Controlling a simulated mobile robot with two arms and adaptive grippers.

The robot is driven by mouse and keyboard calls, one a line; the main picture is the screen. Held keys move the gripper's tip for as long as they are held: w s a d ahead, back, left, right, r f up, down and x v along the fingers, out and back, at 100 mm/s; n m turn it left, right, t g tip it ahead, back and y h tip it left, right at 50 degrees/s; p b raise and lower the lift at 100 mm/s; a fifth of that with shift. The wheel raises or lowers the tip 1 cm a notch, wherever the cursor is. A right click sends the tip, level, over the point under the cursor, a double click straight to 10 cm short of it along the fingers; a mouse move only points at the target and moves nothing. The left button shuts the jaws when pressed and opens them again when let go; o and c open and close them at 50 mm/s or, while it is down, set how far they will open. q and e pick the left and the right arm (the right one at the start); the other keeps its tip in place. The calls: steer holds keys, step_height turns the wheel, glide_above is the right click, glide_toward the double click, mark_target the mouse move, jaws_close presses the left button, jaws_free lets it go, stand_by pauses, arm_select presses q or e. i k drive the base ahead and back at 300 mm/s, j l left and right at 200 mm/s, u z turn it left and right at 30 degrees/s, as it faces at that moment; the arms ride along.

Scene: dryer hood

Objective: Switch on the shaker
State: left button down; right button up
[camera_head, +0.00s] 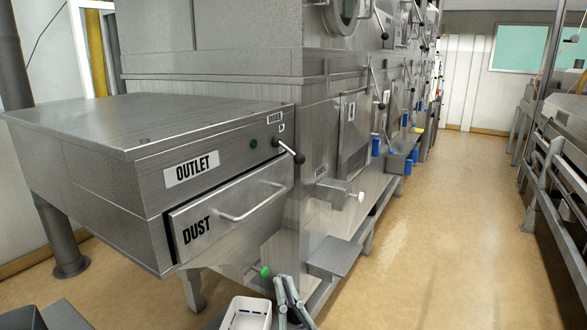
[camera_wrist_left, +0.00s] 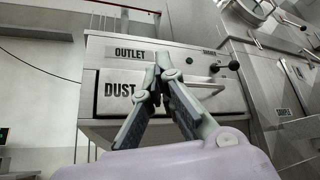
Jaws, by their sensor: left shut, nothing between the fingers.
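The steel dryer outlet box (camera_head: 120,110) stands at the left, with an OUTLET label and a DUST drawer (camera_head: 232,212). A lever with a black knob (camera_head: 290,150) sticks out of its front, top right, below a small label too blurred to read surely. A dark green round button or light (camera_head: 253,143) is left of the lever. In the left wrist view the lever (camera_wrist_left: 225,66) and green spot (camera_wrist_left: 189,61) are right of the fingertips. My left gripper (camera_head: 284,281) is low in front of the box, fingers shut and empty, apart from the lever. My right gripper is not in view.
A green knob (camera_head: 264,271) is below the drawer. A white tray (camera_head: 247,313) is at the bottom. A small steel box with a white knob (camera_head: 345,193) and a step-like ledge (camera_head: 335,257) stick out on the right. The tan floor (camera_head: 430,230) is clear beyond.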

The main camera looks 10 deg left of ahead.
mark_target(299, 159)
steer(key=i, duration=1)
